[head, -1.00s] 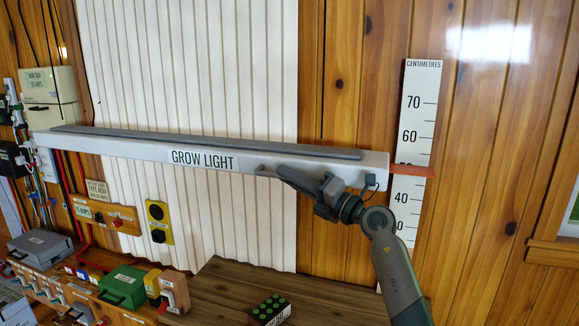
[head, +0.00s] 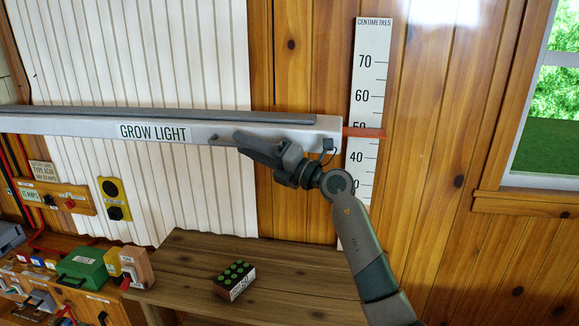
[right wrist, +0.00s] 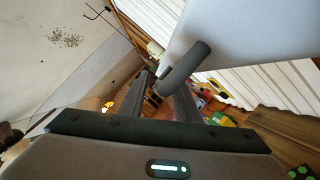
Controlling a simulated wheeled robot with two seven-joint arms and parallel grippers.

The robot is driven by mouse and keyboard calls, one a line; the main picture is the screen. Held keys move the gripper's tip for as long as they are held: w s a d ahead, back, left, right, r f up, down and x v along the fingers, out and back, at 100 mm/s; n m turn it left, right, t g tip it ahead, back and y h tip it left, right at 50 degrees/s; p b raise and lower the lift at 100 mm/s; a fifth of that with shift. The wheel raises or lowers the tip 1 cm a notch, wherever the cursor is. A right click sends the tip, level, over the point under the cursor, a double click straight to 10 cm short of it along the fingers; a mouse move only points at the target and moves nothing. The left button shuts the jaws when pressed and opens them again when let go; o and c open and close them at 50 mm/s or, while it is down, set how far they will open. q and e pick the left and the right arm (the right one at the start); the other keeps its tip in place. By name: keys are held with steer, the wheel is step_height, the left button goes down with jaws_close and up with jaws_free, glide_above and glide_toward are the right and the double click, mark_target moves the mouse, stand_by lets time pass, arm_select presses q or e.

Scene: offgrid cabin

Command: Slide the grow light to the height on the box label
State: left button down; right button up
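The grow light (head: 80,127) is a long white bar with a dark top strip, level across the head view. Its red pointer (head: 364,132) sits by the 50 mark on the centimetre scale (head: 371,75). A small box (head: 234,281) with green round tops stands on the bench; its label is small but seems to end in 50. My right gripper (head: 240,140) is at the bar's front, just right of a short dark handle (head: 213,138). In the right wrist view the fingers (right wrist: 162,95) look apart, with the handle (right wrist: 187,65) at their tips. My left gripper is not in view.
The wooden bench (head: 190,255) has free room around the box. A green case (head: 82,270) and switch boxes stand at the lower left. A yellow switch plate (head: 114,199) is on the white corrugated wall. A window (head: 548,95) is at the right.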

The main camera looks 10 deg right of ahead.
steer(key=b+v, duration=0.5)
steer(key=v, duration=1.1)
steer(key=shift+f, duration=0.15)
steer(key=shift+s+d, duration=0.15)
